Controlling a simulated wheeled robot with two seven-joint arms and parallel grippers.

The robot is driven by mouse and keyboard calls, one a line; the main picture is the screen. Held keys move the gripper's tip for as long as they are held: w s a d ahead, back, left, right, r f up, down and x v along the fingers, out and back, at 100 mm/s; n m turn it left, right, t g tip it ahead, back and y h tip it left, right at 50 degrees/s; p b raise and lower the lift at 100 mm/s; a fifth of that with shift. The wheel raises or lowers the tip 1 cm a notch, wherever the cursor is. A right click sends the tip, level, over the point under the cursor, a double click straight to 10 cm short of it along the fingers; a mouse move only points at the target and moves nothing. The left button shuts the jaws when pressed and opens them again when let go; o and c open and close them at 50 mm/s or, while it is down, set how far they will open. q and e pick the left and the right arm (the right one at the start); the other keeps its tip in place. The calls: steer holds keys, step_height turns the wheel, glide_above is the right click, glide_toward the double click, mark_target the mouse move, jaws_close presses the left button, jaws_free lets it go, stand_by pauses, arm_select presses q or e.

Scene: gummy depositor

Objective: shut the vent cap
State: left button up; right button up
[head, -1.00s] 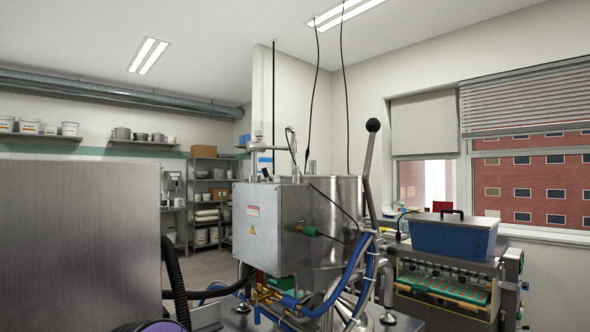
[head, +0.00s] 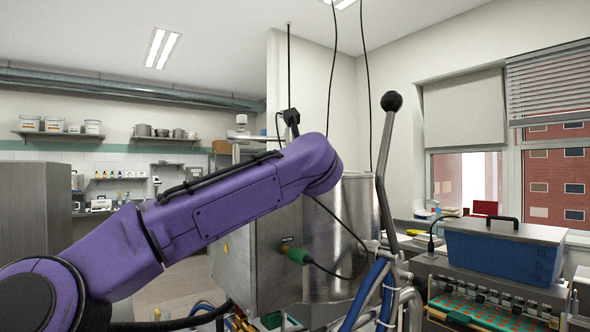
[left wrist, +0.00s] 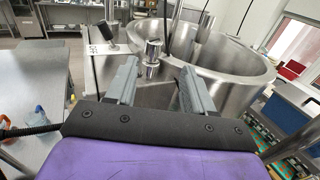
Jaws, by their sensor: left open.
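My left gripper (left wrist: 158,68) is open, with its two grey fingers apart at the top of the steel machine. A short silver cylinder on a stem (left wrist: 153,50) stands between and just beyond the fingertips; it looks like the vent cap, but I cannot tell for sure or whether it is shut. No contact with the fingers shows. In the head view my purple left arm crosses in front of the machine (head: 335,240) and hides its top and my left gripper. My right gripper is in neither view.
A round steel hopper (left wrist: 228,70) opens just beyond the fingers. A black knob (left wrist: 109,31) stands to the left of the cylinder. A long lever with a black ball (head: 391,101) rises right of my arm. A blue box (head: 500,252) sits at the right.

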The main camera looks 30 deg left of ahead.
arm_select(q)
steer(key=p+x, duration=0.2)
steer(key=x, duration=0.2)
steer(key=p+x, duration=0.3)
steer(key=x, duration=0.2)
steer(key=shift+s+a, duration=0.15)
steer(key=shift+a, duration=0.2)
steer(key=shift+s+d+r, duration=0.1)
steer(key=shift+s+r, duration=0.15)
steer(key=shift+s, duration=0.2)
steer(key=shift+f, duration=0.1)
steer(key=c, duration=1)
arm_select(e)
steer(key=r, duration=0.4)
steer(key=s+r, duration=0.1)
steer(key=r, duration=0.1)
